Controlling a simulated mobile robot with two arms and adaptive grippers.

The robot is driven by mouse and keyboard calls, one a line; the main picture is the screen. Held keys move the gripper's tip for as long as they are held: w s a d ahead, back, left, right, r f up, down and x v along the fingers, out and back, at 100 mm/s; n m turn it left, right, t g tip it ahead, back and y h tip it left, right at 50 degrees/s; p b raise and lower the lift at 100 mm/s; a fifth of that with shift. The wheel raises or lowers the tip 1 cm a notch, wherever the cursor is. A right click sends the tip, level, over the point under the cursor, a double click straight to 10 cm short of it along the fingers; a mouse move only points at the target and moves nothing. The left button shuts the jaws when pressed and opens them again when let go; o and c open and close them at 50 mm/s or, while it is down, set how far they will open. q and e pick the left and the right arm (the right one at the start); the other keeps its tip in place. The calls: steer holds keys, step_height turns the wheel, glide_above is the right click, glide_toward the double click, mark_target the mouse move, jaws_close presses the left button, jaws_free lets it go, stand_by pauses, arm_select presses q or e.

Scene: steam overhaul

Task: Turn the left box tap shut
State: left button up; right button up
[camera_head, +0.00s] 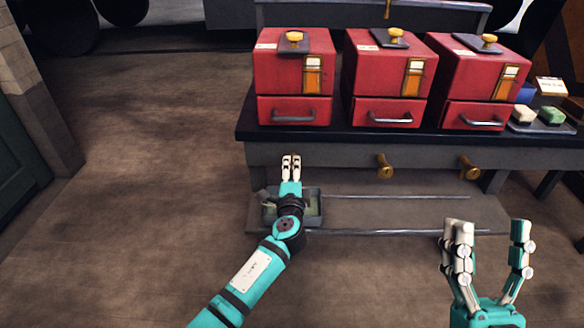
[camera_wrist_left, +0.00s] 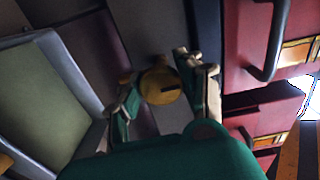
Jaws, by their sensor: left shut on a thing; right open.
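My left gripper (camera_head: 291,163) is at the front edge of the dark bench, below the left red box (camera_head: 291,72). In the left wrist view its fingers stand on both sides of a brass tap knob (camera_wrist_left: 160,86) with a dark slot in its face, and they are shut on it. This left box tap is hidden behind the gripper in the head view. The middle tap (camera_head: 384,166) and the right tap (camera_head: 468,167) stick out of the bench front, brass and untouched. My right gripper (camera_head: 490,238) is open and empty at the lower right.
The middle red box (camera_head: 388,75) and right red box (camera_head: 481,80) stand on the bench (camera_head: 350,137). A grey tray (camera_head: 313,208) sits on the low shelf (camera_head: 400,213) under my left gripper. Soap-like blocks (camera_head: 551,116) lie at the right. The floor at left is clear.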

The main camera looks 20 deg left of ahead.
arm_select(q)
steer(key=shift+m, duration=0.3)
arm_select(e)
steer(key=shift+w+a+f+g, duration=0.1)
steer(key=shift+w+f+g, duration=0.35)
steer(key=shift+w+g, duration=0.05)
arm_select(q)
steer(key=o, duration=1.2)
steer(key=shift+c, duration=0.2)
steer(key=v, duration=1.2)
arm_select(e)
steer(key=shift+h, duration=0.3)
